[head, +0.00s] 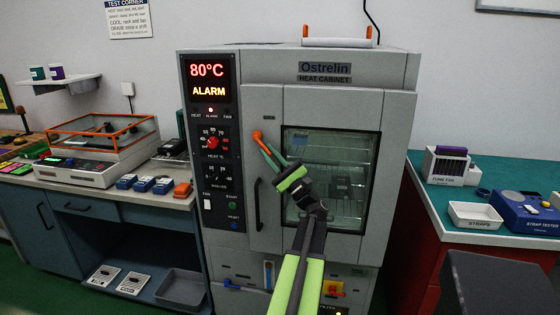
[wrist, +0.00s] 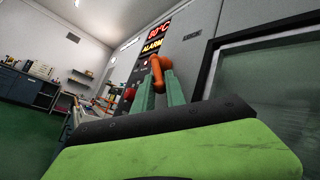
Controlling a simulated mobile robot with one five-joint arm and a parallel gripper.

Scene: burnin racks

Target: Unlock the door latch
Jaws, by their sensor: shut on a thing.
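The door latch is an orange lever (head: 258,138) on the left side of the cabinet door (head: 270,205), above the black door handle (head: 257,203). In the head view the lever slants, its rounded end at the upper left. My gripper (head: 268,152) is at the lever, its green fingers shut on it. In the wrist view the orange lever (wrist: 159,68) shows between the tips of my gripper (wrist: 158,78). The fingers hide part of the lever. The door looks closed, with its glass window to the right of the latch.
The control panel (head: 212,150) with a red knob is left of the door and reads 80°C and ALARM. A bench (head: 130,195) with instruments stands at left. A green-topped bench (head: 440,210) with a white tray (head: 475,215) stands at right.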

